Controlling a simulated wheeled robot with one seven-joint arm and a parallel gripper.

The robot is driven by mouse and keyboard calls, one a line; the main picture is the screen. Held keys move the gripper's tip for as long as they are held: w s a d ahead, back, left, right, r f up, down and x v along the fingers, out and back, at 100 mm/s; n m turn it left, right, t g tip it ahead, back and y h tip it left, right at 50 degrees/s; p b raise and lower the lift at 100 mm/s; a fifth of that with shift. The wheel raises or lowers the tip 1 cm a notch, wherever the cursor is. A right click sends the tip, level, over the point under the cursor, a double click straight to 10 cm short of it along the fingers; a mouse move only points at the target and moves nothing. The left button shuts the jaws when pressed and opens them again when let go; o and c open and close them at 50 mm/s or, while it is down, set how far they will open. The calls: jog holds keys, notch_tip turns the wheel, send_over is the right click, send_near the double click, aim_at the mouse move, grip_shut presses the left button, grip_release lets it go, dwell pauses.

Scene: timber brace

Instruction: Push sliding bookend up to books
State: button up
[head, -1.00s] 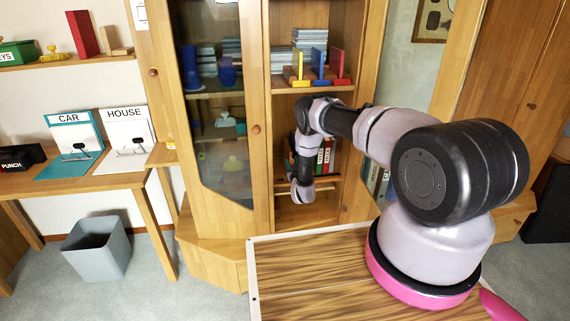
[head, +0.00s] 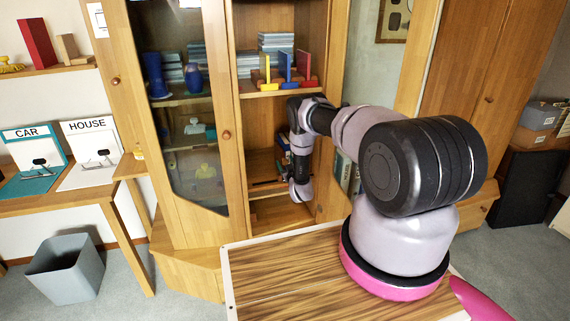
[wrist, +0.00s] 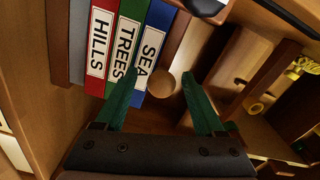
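In the wrist view, three labelled books stand side by side: red HILLS (wrist: 99,45), green TREES (wrist: 125,45) and blue SEA (wrist: 152,45). The brown wood beside SEA (wrist: 190,55) may be the sliding bookend; I cannot tell clearly. My gripper (wrist: 160,77) is open, its green fingers spread to either side of the knob, without clear contact.
The cabinet's left glass door (head: 190,130) stands beside the opening. Colored upright pieces (head: 286,70) stand on the shelf above my arm. A striped table (head: 290,275) is in front.

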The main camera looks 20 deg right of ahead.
jog(key=s, duration=1)
jog(key=shift+s, duration=0.4)
